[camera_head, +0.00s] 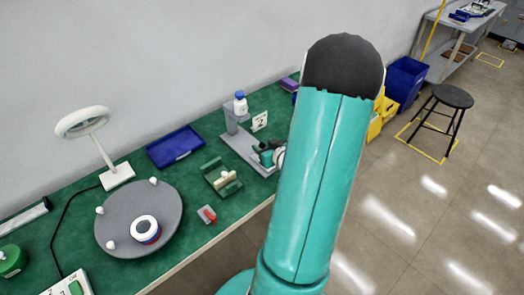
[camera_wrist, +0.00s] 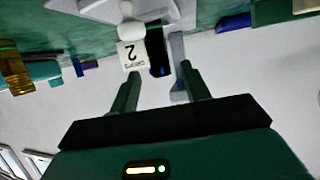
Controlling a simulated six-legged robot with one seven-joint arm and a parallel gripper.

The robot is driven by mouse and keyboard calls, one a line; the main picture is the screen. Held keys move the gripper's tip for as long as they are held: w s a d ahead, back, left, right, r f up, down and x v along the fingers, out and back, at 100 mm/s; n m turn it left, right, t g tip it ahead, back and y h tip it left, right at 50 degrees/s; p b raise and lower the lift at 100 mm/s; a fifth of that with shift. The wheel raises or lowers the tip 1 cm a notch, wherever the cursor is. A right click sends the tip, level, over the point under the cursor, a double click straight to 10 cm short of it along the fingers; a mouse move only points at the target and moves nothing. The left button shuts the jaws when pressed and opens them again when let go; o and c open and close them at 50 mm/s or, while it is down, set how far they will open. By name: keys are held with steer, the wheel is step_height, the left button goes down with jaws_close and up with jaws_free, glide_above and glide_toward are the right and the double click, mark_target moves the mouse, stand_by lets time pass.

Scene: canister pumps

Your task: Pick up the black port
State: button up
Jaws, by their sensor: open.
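My gripper (camera_wrist: 160,88) is open in the wrist view, its two fingers apart with nothing between the tips. Beyond the tips is an upright dark, nearly black piece with a blue end (camera_wrist: 157,52); I cannot tell whether it is the black port. A white card marked 2 (camera_wrist: 131,55) stands to its left and a grey post (camera_wrist: 178,62) to its right. In the head view my gripper (camera_head: 268,156) is small and partly hidden by my teal arm, low over the grey stand (camera_head: 240,143). No black port is clearly recognisable there.
The green bench (camera_head: 185,193) holds a blue tray (camera_head: 174,147), a green holder (camera_head: 221,180), a round grey turntable (camera_head: 120,220), a magnifier lamp (camera_head: 84,122) and a red-and-grey part (camera_head: 207,214). A wall runs along the back. A white bottle (camera_head: 240,105) stands by the card.

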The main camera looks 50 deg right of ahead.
mark_target(261, 144)
steer(key=x, duration=0.3)
steer(key=shift+w+f, duration=0.15)
steer(key=shift+w, duration=0.1)
jaws_close()
